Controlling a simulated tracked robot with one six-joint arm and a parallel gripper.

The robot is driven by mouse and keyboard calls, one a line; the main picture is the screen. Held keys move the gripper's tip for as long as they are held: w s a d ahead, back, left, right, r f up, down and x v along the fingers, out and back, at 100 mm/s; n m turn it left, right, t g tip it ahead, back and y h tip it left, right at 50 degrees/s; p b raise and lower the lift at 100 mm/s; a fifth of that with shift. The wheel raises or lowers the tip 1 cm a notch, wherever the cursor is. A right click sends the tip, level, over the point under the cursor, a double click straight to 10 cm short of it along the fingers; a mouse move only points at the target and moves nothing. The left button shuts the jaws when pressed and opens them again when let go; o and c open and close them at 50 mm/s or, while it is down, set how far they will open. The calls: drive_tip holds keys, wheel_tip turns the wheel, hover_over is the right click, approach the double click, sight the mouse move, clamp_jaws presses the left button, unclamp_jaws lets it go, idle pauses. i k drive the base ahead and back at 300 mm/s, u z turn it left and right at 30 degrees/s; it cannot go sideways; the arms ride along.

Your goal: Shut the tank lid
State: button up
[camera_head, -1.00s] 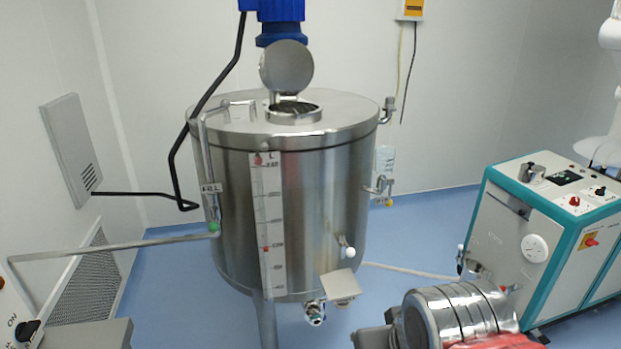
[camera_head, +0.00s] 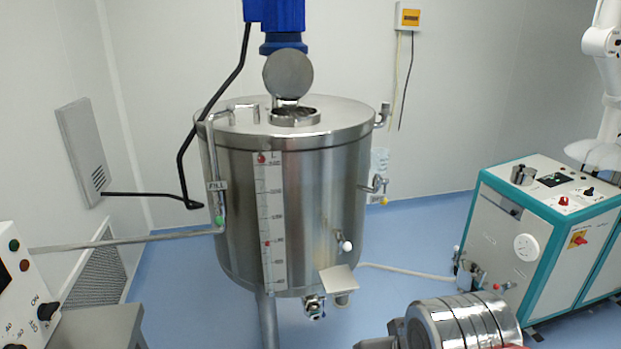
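The tank (camera_head: 330,190) is a large upright steel cylinder on legs in the middle of the view. Its lid (camera_head: 288,74) is a round grey disc that stands open, upright at the back of a small round hatch. The hatch opening (camera_head: 294,115) is in the tank's flat top and its rim is uncovered. A blue motor (camera_head: 280,15) stands just behind and above the lid. My gripper is not in view, so its state and distance to the lid do not show.
A teal-and-white machine (camera_head: 540,240) stands at the right, with a white jointed arm (camera_head: 605,60) behind it. A banded steel cylinder (camera_head: 465,322) is at the bottom right. A control panel (camera_head: 20,285) is at the left edge. Blue floor (camera_head: 400,235) is free right of the tank.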

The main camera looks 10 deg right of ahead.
sight(289, 75)
drive_tip(key=u, duration=0.15)
drive_tip(key=i, duration=0.95)
drive_tip(key=u, duration=5.2)
drive_tip(key=i, duration=0.15)
drive_tip(key=z, duration=3.15)
